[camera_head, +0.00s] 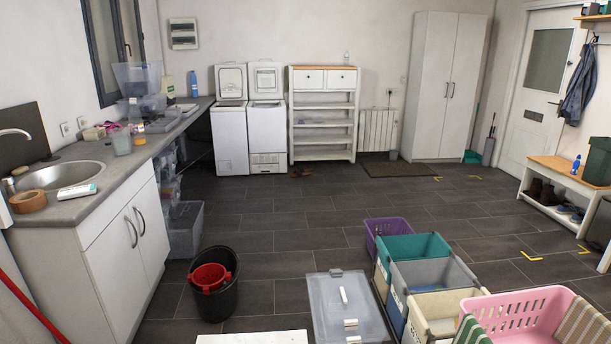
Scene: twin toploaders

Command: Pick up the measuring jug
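I cannot clearly make out a measuring jug. A translucent grey-green cup-like vessel (121,141) stands upright on the left counter, beyond the sink; it may be the jug, but it is too small to tell a handle or markings. Small items sit close around it. Neither of my grippers is in view.
The grey counter (108,172) runs along the left wall, with a sink (60,176) and clear tubs (138,76). On the floor are a black bucket (216,300), a lidded clear box (326,316) and several crates, including a pink basket (520,311). The middle floor is clear.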

